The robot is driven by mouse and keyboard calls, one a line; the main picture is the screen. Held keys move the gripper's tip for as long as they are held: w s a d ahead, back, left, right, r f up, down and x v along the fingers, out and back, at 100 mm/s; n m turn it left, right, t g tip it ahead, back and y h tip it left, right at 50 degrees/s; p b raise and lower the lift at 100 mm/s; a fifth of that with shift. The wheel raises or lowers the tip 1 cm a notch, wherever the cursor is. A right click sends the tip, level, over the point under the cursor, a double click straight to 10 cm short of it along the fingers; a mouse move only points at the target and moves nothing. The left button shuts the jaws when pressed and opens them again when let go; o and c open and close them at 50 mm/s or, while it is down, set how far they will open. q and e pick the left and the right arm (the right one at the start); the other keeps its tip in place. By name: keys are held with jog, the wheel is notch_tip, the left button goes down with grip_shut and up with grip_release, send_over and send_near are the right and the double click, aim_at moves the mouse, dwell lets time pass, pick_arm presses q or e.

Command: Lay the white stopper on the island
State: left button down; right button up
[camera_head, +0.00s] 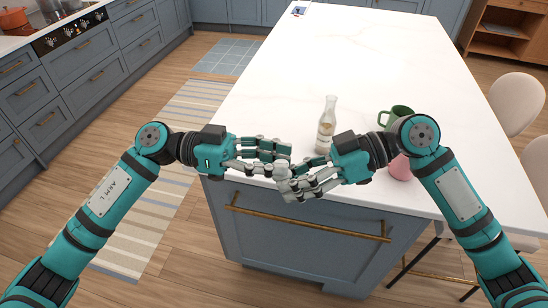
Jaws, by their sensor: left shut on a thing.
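The white island (345,50) fills the middle of the head view. My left gripper (284,158) is over the island's near edge, its fingers closed. A small pale piece, which looks like the white stopper (282,171), shows at its fingertips; most of it is hidden by fingers. My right gripper (292,188) is just below and right of it, its fingers reaching left close to the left fingertips. Whether the right one is open or shut, or touches the stopper, I cannot tell. A clear glass bottle (326,127) stands upright on the island just behind both hands.
A green mug (398,114) and a pink cup (400,168), partly covered by my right arm, stand right of the bottle. The island's far part is mostly clear. Pale stools (518,103) stand along its right side.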

jog(key=o, duration=0.5)
jog(key=shift+d, duration=0.1)
